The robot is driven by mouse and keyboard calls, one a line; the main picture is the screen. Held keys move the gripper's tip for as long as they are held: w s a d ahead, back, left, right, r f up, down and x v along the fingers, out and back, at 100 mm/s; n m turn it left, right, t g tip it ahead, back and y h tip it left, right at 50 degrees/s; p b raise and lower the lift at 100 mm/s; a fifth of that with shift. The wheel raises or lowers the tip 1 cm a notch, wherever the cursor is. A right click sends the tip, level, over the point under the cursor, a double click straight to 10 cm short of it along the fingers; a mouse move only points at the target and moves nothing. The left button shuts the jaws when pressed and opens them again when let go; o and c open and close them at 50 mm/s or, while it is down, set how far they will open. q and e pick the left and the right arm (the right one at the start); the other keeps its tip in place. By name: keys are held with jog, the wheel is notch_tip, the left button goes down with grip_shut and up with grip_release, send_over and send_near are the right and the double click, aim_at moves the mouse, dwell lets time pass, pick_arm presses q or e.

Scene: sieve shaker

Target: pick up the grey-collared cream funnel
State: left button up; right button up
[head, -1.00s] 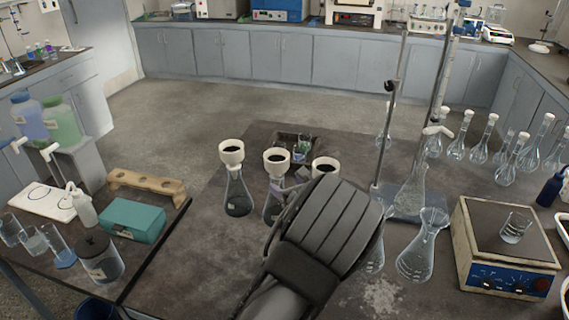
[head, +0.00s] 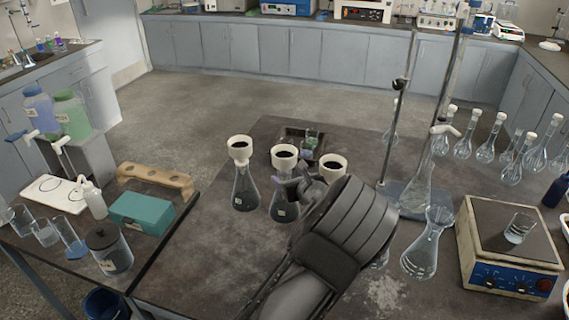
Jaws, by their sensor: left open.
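Three cream funnels with dark contents sit on conical flasks: a left one (head: 240,148), a middle one (head: 284,155) and a right one (head: 333,165). Which of them has the grey collar I cannot make out. The left flask (head: 244,192) shows fully; the middle flask (head: 282,208) is partly behind my fingers, and my gripper hides what is under the right funnel. My left gripper (head: 294,187) is open, its fingers just below and right of the middle funnel in the picture. I cannot tell whether they touch anything. My right gripper is not in view.
A tray (head: 292,133) with small glassware lies behind the funnels. A stand with rods (head: 402,110) and flasks is to the right, beside a hotplate (head: 512,243). A teal box (head: 142,218) and wooden rack (head: 155,180) are at the left.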

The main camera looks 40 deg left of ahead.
aim_at(287, 176)
pick_arm(q)
jog(key=p+x, duration=0.1)
jog(key=x, duration=0.2)
jog(key=shift+w+a, duration=0.2)
jog(key=shift+a, duration=0.1)
dwell(0.3)
grip_shut()
dwell(0.5)
